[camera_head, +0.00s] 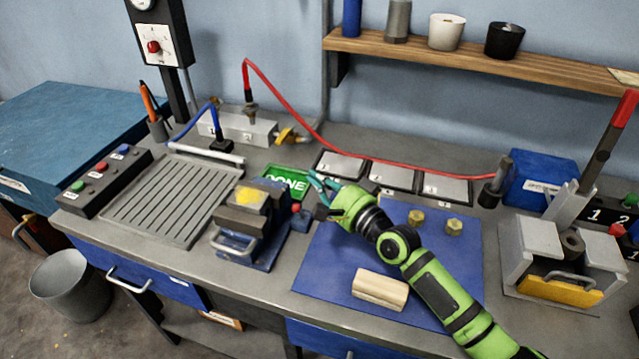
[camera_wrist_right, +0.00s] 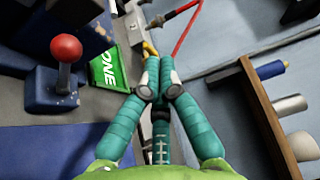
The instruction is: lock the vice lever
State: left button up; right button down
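The vice (camera_head: 238,222) stands on the bench left of the blue mat, with a yellow piece between its jaws. Its lever is short, with a red ball knob (camera_head: 296,208), on the right side of the vice. In the right wrist view the red knob (camera_wrist_right: 66,48) stands on a grey stem above a blue base, at the left. My right gripper (camera_head: 317,188) is beyond and right of the knob, apart from it. Its teal fingers meet at the tips (camera_wrist_right: 155,60) with nothing seen between them. My left gripper is not in view.
A green DONE plate (camera_head: 287,181) lies behind the vice. A wooden block (camera_head: 380,289) and two brass nuts lie on the blue mat (camera_head: 325,262). A red hose (camera_head: 350,158) crosses behind my gripper. A grooved tray (camera_head: 172,200) is left, a grey fixture (camera_head: 530,250) right.

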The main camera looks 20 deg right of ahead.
pick_arm(q)
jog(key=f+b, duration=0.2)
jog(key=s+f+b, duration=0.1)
jog(key=b, duration=0.2)
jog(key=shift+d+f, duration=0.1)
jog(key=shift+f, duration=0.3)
pick_arm(e)
jog(key=s+d+f, duration=0.3)
jog(key=s+d, duration=0.2)
jog(key=s, duration=0.2)
jog(key=shift+s+d, duration=0.35)
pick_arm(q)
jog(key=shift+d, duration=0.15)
pick_arm(e)
jog(key=shift+f, duration=0.1)
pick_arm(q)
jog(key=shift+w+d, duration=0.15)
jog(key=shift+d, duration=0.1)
